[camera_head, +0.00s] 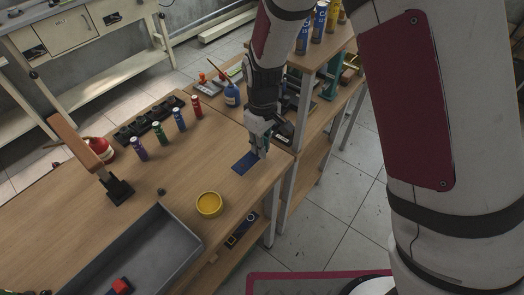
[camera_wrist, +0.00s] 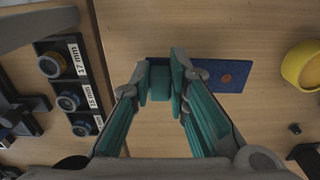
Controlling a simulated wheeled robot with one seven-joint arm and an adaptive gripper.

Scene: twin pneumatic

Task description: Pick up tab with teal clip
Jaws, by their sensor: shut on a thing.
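The tab is a flat dark blue plate with an orange round mark (camera_wrist: 226,80), seen in the wrist view. It also shows in the head view (camera_head: 243,163), by the bench's near right edge. The teal clip (camera_wrist: 160,83) is a small block at the tab's left part, between my fingers. My gripper (camera_wrist: 159,80) has teal finger pads and is shut on this clip, pointing down. In the head view my gripper (camera_head: 260,153) hides part of the tab. The tab lies at or very close to the wooden bench top; I cannot tell whether it touches.
A yellow round dish (camera_head: 209,204) stands left of the tab, near a grey tray (camera_head: 150,250). Several small coloured cans and a black socket holder (camera_head: 150,118) stand farther back. A blue bottle (camera_head: 232,94) is behind my gripper.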

